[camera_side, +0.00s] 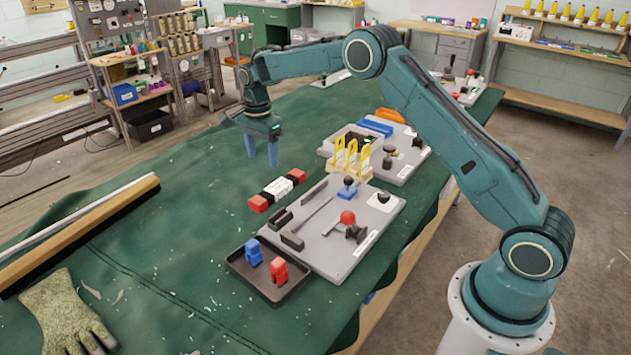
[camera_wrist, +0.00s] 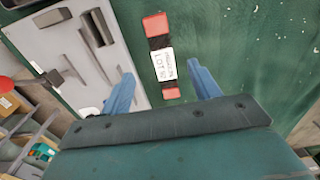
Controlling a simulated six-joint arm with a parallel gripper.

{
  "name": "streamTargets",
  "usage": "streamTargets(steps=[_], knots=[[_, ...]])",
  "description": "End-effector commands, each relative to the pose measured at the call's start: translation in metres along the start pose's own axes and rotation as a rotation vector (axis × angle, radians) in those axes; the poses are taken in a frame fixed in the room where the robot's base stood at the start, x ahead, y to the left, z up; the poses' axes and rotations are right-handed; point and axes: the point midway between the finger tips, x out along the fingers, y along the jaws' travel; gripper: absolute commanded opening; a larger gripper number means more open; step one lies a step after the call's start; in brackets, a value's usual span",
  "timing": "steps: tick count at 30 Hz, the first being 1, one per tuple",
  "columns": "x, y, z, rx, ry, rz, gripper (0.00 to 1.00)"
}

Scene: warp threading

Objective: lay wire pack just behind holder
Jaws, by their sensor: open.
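The wire pack, a red and black bar with a white label (camera_side: 277,190), lies flat on the green cloth beside the grey board's left edge. In the wrist view the pack (camera_wrist: 162,65) shows between my finger lines. My gripper (camera_side: 262,160) is open and empty, raised above the cloth beyond the pack; in the wrist view its two blue fingers (camera_wrist: 160,68) are spread apart. A light-coloured holder (camera_side: 349,167) with several yellow upright pieces stands at the back of the grey board. Dark blocks (camera_side: 292,241) sit on the board; I cannot tell which part the task calls holder.
The grey board (camera_side: 345,258) also carries a red-knobbed lever (camera_side: 348,218) and a blue-based black knob (camera_side: 348,185). A dark tray (camera_side: 252,275) with blue and red pieces sits in front. A second grey board (camera_side: 405,160) stands behind. Cloth left of the pack is clear.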

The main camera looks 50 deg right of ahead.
Motion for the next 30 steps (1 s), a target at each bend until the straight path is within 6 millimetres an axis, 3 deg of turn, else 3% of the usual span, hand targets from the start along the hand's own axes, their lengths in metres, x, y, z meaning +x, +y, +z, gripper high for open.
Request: streamTargets(steps=[21,26,30], knots=[[-0.006,0.001,0.0,-0.005,0.0,-0.002,0.61],[-0.02,0.006,0.002,-0.04,0.001,-0.015,0.61],[-0.046,0.017,0.005,-0.109,0.005,-0.039,0.61]])
